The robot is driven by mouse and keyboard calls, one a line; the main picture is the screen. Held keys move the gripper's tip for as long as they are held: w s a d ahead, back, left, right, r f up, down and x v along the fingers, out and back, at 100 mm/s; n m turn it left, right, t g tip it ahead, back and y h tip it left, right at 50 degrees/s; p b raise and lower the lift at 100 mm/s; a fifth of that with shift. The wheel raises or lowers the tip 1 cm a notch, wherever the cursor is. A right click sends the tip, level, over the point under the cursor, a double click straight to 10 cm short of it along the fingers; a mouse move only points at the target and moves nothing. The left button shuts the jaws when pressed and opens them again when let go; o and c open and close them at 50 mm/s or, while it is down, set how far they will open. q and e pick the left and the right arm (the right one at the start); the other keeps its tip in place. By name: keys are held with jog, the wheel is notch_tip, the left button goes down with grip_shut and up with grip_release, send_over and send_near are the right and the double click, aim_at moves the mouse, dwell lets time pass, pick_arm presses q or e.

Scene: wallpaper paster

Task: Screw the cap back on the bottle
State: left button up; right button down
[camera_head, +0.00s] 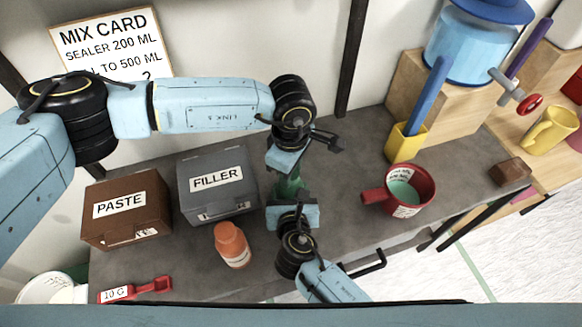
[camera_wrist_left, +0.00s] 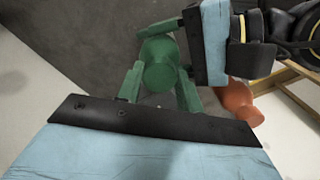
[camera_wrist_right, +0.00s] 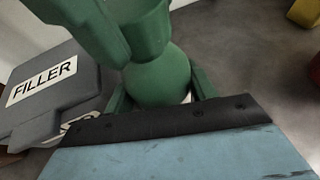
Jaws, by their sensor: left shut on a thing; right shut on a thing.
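The green bottle (camera_wrist_right: 160,75) stands between my two grippers, and only a small part of it shows in the head view (camera_head: 290,187). My right gripper (camera_head: 291,203) is shut on its body from the near side. My left gripper (camera_head: 283,173) is above it, shut on the green cap (camera_wrist_left: 162,68), which shows round in the left wrist view. In the right wrist view the cap (camera_wrist_right: 147,22) is over the bottle's top, in line with it. Cap, bottle and fingers are all green, so I cannot tell if the cap is seated or how far its thread is engaged.
A grey FILLER box (camera_head: 218,189) and a brown PASTE box (camera_head: 127,210) stand to the left. An orange bottle (camera_head: 232,245) is close to my right gripper. A red scoop (camera_head: 136,289) lies front left. A red mug (camera_head: 408,191) stands right; the bench between is clear.

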pick_arm(q)
jog(key=m, duration=0.8)
jog(key=o, duration=1)
jog(key=shift+c, duration=0.2)
jog(key=shift+r, duration=2.25)
jog(key=shift+c, duration=0.4)
